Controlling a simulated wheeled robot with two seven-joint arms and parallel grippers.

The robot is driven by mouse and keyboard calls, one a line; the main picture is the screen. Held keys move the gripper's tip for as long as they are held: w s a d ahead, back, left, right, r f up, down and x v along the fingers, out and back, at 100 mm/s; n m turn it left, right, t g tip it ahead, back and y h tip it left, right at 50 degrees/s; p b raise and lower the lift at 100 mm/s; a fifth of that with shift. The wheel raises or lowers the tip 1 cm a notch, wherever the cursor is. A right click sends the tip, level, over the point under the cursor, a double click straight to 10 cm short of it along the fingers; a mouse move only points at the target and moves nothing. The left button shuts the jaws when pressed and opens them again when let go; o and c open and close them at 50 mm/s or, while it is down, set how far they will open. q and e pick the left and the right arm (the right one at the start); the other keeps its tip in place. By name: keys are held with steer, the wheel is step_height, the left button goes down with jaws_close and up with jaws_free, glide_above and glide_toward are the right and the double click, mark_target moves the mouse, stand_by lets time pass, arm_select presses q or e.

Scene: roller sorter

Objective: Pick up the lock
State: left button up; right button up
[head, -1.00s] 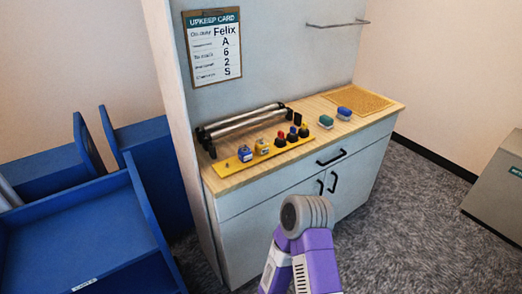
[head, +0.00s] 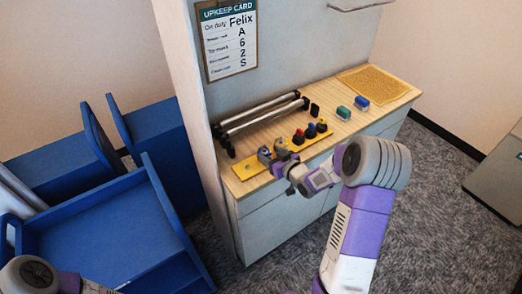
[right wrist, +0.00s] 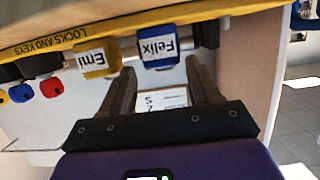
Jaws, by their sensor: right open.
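A blue lock labelled Felix (right wrist: 158,47) and a yellow lock labelled Emi (right wrist: 98,58) sit side by side at the yellow locks-and-keys strip (right wrist: 30,45) in the right wrist view, which looks upside down. In the head view, the blue lock (head: 264,154) is at the strip's left part, beside the partly hidden yellow lock (head: 281,146). My right gripper (right wrist: 161,72) is open and empty, with its fingertips at either side of the blue lock's near end. I cannot tell how deep the lock lies between them. My left gripper is out of view.
Black, red and blue knobbed pieces (head: 310,131) stand farther right on the strip. Two metal rollers (head: 258,115) lie behind it. Green (head: 343,112) and blue (head: 361,102) blocks and a tan mat (head: 375,85) are on the wooden top (head: 330,100). An upkeep card (head: 229,45) naming Felix hangs above.

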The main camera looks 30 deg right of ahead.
mark_target(265, 153)
steer(key=x, duration=0.4)
steer(key=shift+w+a+f+b, duration=0.25)
steer(key=shift+f+b, duration=0.05)
steer(key=shift+f, duration=0.1)
steer(key=shift+w+f, duration=0.15)
steer(key=shift+w, duration=0.4)
steer(key=c, duration=0.8)
